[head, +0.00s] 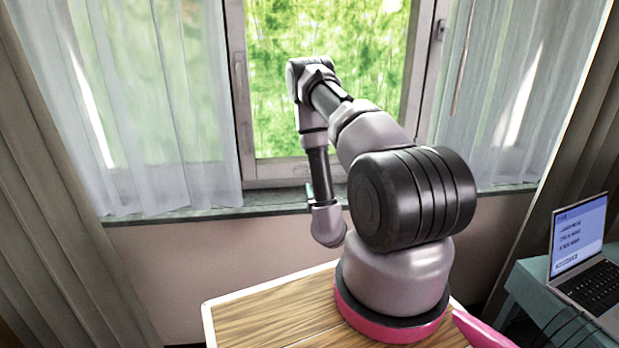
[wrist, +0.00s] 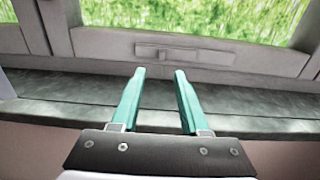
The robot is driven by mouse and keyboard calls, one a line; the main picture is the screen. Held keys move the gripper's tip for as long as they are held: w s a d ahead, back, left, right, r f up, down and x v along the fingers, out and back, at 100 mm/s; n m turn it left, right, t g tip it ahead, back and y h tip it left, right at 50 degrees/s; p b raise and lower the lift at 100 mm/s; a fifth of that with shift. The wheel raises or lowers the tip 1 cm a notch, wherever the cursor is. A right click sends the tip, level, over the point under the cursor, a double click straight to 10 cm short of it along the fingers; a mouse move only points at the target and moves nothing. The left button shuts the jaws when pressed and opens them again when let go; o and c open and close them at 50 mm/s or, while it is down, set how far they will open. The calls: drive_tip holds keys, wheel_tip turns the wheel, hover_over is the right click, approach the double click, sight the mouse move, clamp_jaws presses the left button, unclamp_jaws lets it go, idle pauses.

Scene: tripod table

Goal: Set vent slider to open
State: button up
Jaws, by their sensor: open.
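The vent slider (wrist: 165,53) appears as a small grey raised piece on a long, narrow plate (wrist: 215,57) in the window's bottom frame. It sits left of the plate's middle. No open or shut marking is readable. My gripper (wrist: 160,74) has two teal fingers, spread apart with nothing between them. In the wrist view its fingertips lie below the plate, over the sill, with the slider just above the gap between them. I see no contact. In the head view my gripper (head: 309,192) is small and partly hidden at the window's foot, and the slider cannot be made out.
The grey window sill (wrist: 60,115) runs beneath the fingers. Sheer curtains (head: 165,120) hang either side of the window (head: 265,75). A laptop (head: 585,265) stands on a teal table (head: 530,285) at the right. The sill looks clear around my gripper.

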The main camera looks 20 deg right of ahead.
drive_tip(key=x, duration=1)
drive_tip(key=shift+w+d+f, duration=0.15)
drive_tip(key=shift+w+d, duration=0.1)
drive_tip(key=shift+d, duration=0.05)
clamp_jaws()
idle(1.0)
